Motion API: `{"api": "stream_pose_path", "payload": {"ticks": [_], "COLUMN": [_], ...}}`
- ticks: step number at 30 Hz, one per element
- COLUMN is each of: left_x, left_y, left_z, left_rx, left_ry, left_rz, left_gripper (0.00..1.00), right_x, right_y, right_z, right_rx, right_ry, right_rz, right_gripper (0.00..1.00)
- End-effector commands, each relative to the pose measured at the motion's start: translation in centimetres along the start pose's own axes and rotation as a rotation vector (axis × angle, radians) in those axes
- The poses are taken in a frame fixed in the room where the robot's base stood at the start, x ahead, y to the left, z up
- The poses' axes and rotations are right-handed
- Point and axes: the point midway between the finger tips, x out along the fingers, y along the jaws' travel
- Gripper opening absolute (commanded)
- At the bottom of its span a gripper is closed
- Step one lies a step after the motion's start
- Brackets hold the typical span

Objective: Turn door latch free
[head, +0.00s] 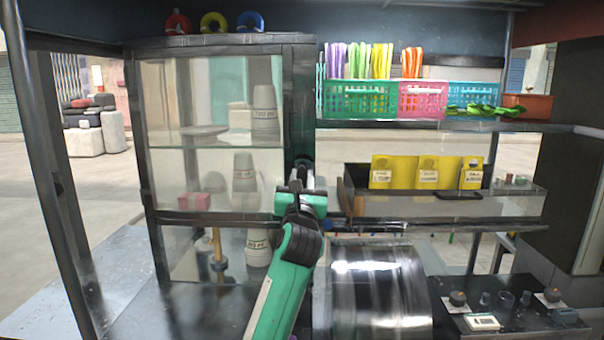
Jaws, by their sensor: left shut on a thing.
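The glass-fronted cabinet door (215,218) has a dark frame and stands at the left, upright. It looks closed. My left gripper (303,178), on a green and black arm, is at the cabinet's right front edge, about two thirds of the way down the glass. It is shut on the door latch, which is mostly hidden by the gripper, so its angle cannot be told. My right gripper is not in view.
White cup stacks (265,112) stand behind the glass. A shiny metal drum (375,285) sits right of my forearm. Coloured baskets (360,99) fill a shelf above a tray with yellow cards (428,172). Small items (483,322) lie at the lower right.

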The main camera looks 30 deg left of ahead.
Motion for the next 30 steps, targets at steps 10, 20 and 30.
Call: {"api": "stream_pose_path", "payload": {"ticks": [10,20,30], "left_x": [0.0,0.0,-1.3], "left_y": [0.0,0.0,-0.1], "left_z": [-0.2,-0.1,-0.2], "left_rx": [0.013,0.012,0.011], "left_ry": [0.002,0.0,-0.002], "left_rz": [-0.005,-0.004,-0.005], "left_gripper": [0.01,0.45,0.45], "right_x": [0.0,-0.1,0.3], "right_y": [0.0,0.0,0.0], "right_z": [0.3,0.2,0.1], "right_rx": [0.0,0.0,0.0], "right_ry": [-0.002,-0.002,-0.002], "right_rz": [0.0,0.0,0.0], "right_gripper": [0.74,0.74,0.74]}}
